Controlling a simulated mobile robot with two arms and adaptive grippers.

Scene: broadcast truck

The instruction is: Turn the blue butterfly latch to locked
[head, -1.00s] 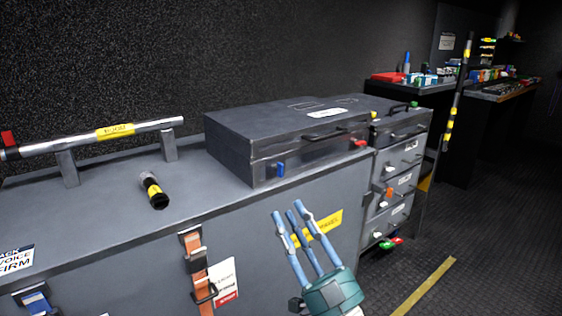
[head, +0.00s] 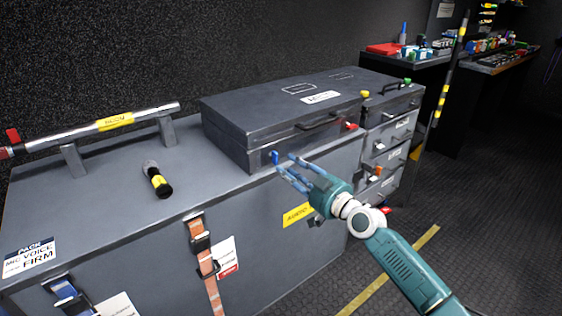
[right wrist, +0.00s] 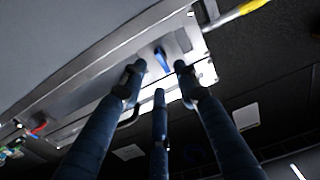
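The blue butterfly latch (head: 275,157) is on the front left of the dark grey case (head: 230,144), standing roughly upright in the head view. It also shows in the right wrist view (right wrist: 163,61), between and just beyond two spread fingers. My right gripper (head: 284,166) is open, with its fingertips just in front of the latch. Nothing is held. Whether a finger touches the latch cannot be told. A red latch (head: 350,126) is at the right of the case front; it also shows in the right wrist view (right wrist: 40,128). My left gripper is not in view.
The case lies on a grey chest (head: 110,227). A black and yellow torch (head: 157,180) and a raised metal bar (head: 90,130) are left of it. A drawer unit (head: 392,150) stands at right. The floor (head: 460,230) before the chest looks mostly clear.

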